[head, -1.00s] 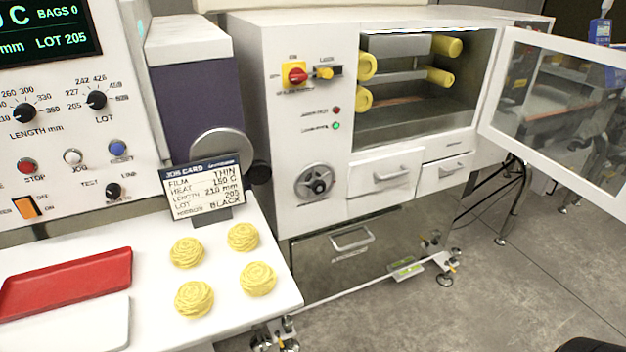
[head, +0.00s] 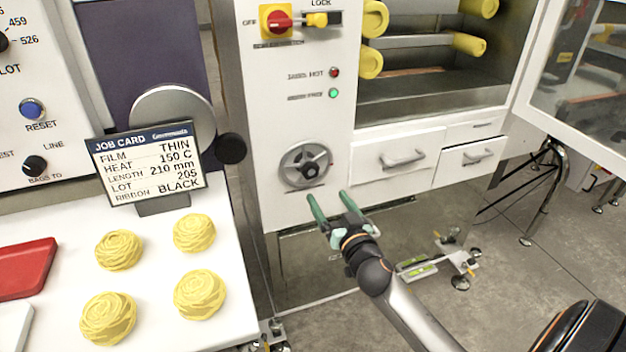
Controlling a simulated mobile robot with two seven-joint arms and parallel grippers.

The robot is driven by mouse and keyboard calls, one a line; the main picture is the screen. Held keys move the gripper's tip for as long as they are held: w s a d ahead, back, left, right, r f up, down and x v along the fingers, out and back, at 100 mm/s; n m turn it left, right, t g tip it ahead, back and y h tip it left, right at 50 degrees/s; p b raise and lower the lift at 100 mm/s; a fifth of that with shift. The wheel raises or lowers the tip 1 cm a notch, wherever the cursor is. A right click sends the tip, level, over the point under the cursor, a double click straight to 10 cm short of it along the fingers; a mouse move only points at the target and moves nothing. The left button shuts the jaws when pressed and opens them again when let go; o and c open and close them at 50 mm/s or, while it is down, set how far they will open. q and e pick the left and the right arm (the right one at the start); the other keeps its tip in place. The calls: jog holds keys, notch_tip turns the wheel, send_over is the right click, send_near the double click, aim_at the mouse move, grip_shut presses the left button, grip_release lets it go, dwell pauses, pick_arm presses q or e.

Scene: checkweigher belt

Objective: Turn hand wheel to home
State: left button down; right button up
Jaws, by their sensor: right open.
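The hand wheel (head: 305,165) is a round grey wheel with a dark hub, on the white front panel of the machine, left of the drawers. Its upper rim and hub are in plain view. My right gripper (head: 328,200) comes in from the lower right. Its two green fingers are spread apart and empty, just below the wheel and apart from it in the picture. How far the fingertips stand from the panel is hard to tell. My left gripper is out of view.
Above the wheel are a red rotary switch (head: 277,20), a yellow lock and a lit green lamp (head: 333,93). An open glazed door (head: 580,80) hangs at the right. A black knob (head: 231,148) and job card (head: 148,165) stand left, behind several yellow nests.

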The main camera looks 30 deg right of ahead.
aim_at(312, 173)
jog(key=x, duration=1.1)
jog(key=shift+w+d+b, duration=0.1)
jog(key=shift+b, duration=0.25)
grip_shut()
dwell(0.4)
